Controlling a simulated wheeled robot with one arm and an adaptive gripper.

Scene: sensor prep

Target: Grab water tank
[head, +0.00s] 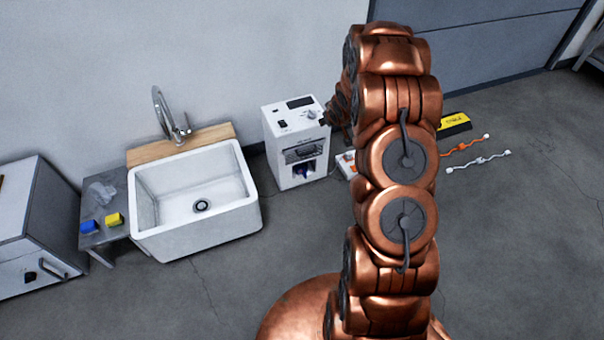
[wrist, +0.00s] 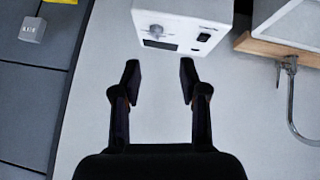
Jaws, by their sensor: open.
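A white box-shaped machine (head: 297,140) stands on the floor against the wall, right of the sink. Its top has a knob and a dark panel. A dark recess (head: 303,170) in its front holds something small and bluish; I cannot tell if this is the water tank. My gripper (wrist: 160,80) is open and empty, its dark fingers apart. In the wrist view the machine (wrist: 183,28) lies just beyond the fingertips, with a gap. In the head view my copper arm hides most of the gripper and the floor behind it.
A white sink (head: 200,200) with a wooden back ledge and metal faucet (head: 170,115) is left of the machine. A low grey table (head: 103,236) carries a blue and a yellow sponge. A yellow-and-black object (head: 454,124) and two cords lie on the right floor, which is otherwise open.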

